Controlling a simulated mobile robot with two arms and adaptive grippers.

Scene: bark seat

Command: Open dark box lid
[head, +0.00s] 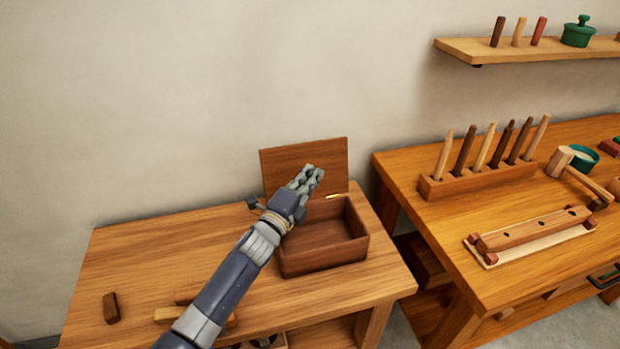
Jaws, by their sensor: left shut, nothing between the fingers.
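The dark box (322,258) stands on the low wooden table at the left, and its empty-looking inside shows. Its lid (299,160) stands upright at the back of the box, close to the wall. My left gripper (314,174) is shut and empty, in front of the lid and above the back left part of the box. In this view it overlaps the lid's lower right area; I cannot tell whether it touches the lid. My left forearm hides the box's left side. My right gripper is not in view.
A small dark block (111,308) and some light wooden pieces (168,314) lie at the table's front left. A higher workbench (420,190) to the right carries a peg rack (478,178) and a long wooden block (535,230). A wall shelf (520,48) hangs above.

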